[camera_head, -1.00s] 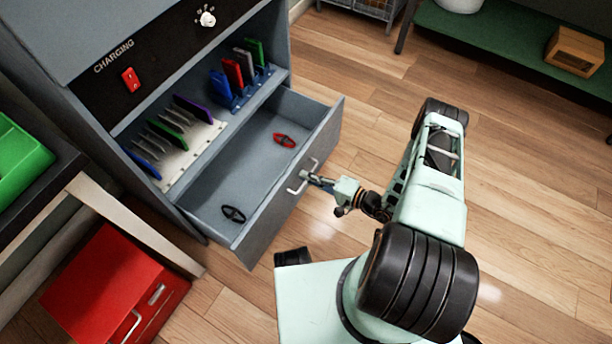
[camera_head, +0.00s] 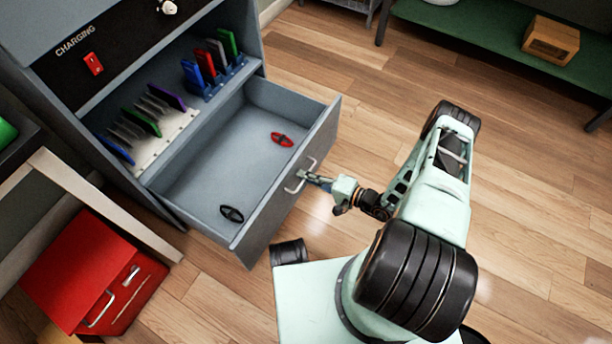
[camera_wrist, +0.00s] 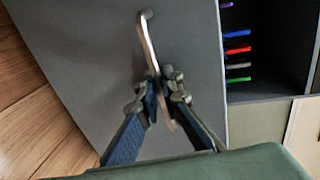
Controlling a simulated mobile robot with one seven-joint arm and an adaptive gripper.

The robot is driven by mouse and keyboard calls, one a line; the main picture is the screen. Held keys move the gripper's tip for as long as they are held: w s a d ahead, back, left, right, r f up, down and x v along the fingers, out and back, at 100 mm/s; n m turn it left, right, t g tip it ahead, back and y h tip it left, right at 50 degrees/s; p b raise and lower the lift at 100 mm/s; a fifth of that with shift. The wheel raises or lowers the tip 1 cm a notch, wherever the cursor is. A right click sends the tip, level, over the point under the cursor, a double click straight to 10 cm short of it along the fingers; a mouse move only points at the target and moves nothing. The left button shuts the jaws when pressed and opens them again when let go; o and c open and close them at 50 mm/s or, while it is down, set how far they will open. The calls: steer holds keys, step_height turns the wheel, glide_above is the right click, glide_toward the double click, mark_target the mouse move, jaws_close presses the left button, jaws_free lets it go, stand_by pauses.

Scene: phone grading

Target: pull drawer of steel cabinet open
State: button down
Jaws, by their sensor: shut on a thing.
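The steel cabinet (camera_head: 52,20) stands at the upper left in the head view, marked "CHARGING". Its grey drawer (camera_head: 262,228) is pulled well out, and its inside shows. A red oval item and a black oval item lie on the drawer floor. The metal bar handle (camera_head: 301,176) is on the drawer front. My gripper (camera_head: 312,178) is shut on this handle. In the wrist view, the fingers of my gripper (camera_wrist: 162,92) close around the handle (camera_wrist: 149,45), against the grey drawer front (camera_wrist: 95,50).
Above the drawer, an open shelf holds several coloured phones in a white rack (camera_head: 160,140) and a blue rack (camera_head: 218,84). A red box (camera_head: 75,275) sits at the lower left beside a table leg. A green shelf (camera_head: 480,32) with a wooden box (camera_head: 551,40) is at the upper right. Wooden floor is clear between.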

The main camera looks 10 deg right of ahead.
steer(key=shift+s+d, duration=0.25)
stand_by(0.3)
steer(key=c, duration=2.4)
jaws_free()
